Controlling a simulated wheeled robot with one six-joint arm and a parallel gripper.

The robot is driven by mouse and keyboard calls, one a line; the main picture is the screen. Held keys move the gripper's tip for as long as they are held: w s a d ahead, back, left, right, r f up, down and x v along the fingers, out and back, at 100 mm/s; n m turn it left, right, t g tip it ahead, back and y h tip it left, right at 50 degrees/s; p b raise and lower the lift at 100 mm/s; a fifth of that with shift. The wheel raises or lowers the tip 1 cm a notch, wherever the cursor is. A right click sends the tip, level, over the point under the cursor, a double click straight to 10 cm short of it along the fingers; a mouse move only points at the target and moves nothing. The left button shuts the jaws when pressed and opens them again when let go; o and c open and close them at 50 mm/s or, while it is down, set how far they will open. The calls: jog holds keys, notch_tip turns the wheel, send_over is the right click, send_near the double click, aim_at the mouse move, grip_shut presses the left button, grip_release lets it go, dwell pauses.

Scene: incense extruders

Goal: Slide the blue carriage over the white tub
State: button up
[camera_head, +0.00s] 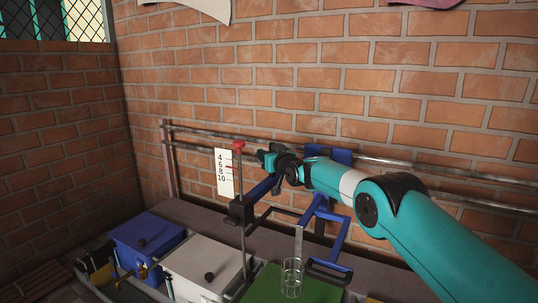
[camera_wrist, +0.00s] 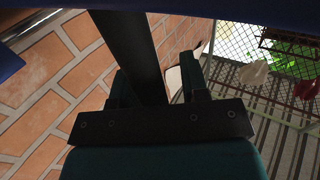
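The blue carriage (camera_head: 325,215) hangs on the wall rails, its lower frame reaching out over the green tub's area, right of the white tub. The white tub (camera_head: 205,262) stands below, between a blue tub and a green one. My gripper (camera_head: 268,160) is at the carriage's upper left, near a blue bar; my arm hides part of the carriage. In the wrist view, my gripper's fingers (camera_wrist: 160,85) stand apart, with a dark bar (camera_wrist: 140,55) running between them. A gap shows right of the bar. I cannot tell whether the left finger touches it.
A dark post with a red knob (camera_head: 239,146) and a white number scale (camera_head: 224,172) stands left of the carriage. The blue tub (camera_head: 150,238) is at left, the green tub (camera_head: 290,287) at right. A clear beaker (camera_head: 291,280) shows by the green tub. Metal rails (camera_head: 430,168) run along the brick wall.

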jog(key=shift+o, duration=0.3)
jog(key=shift+d, duration=0.3)
jog(key=shift+s+d+r, duration=0.1)
jog(key=shift+s+d, duration=0.2)
jog(key=shift+s, duration=0.2)
jog(key=p+v, duration=0.2)
jog(key=v, duration=1.4)
jog(key=shift+s+a, duration=0.1)
jog(key=shift+s, duration=0.05)
